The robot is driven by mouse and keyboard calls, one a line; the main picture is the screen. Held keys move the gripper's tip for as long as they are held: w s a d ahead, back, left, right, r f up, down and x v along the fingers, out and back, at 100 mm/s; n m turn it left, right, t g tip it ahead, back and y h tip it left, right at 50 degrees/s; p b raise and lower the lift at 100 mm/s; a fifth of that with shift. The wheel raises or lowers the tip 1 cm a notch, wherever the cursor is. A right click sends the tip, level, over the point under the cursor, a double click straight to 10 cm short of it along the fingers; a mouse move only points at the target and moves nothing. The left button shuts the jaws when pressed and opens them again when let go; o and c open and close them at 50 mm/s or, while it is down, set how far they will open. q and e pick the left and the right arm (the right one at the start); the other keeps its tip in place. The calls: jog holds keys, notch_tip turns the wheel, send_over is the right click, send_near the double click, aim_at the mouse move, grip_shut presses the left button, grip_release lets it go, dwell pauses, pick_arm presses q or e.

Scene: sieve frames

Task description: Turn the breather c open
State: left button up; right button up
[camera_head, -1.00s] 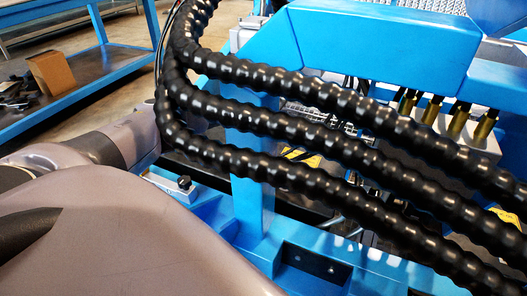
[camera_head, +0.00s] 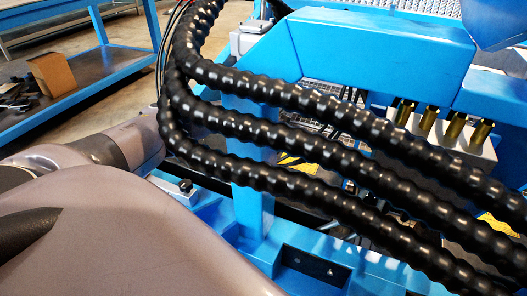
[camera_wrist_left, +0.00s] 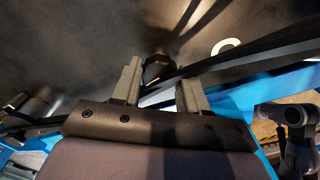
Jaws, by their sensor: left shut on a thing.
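The breather c shows in the left wrist view as a small dark knob (camera_wrist_left: 158,68) on a dark, smooth surface. A pale letter C (camera_wrist_left: 227,47) is marked on that surface to the right of the knob. My left gripper (camera_wrist_left: 160,80) has one grey finger on each side of the knob and is shut on it. The shadow there hides the exact contact and how far the knob is turned. In the head view neither the knob nor the left gripper shows; my grey arm and black hoses fill much of the picture. My right gripper is in neither view.
Thick black ribbed hoses (camera_head: 290,135) cross the head view in front of a blue frame (camera_head: 385,40). Several brass fittings (camera_head: 429,119) stand on a grey block at right. A blue workbench (camera_head: 92,88) with a cardboard box (camera_head: 51,73) stands at far left.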

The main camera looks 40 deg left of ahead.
pick_arm(q)
jog(key=o, duration=1.1)
jog(key=shift+c, duration=0.2)
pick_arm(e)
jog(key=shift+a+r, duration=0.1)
pick_arm(q)
jog(key=shift+r, duration=0.3)
notch_tip(320, 180, up, 6)
jog(key=shift+p, duration=1.05)
jog(key=shift+r, duration=0.35)
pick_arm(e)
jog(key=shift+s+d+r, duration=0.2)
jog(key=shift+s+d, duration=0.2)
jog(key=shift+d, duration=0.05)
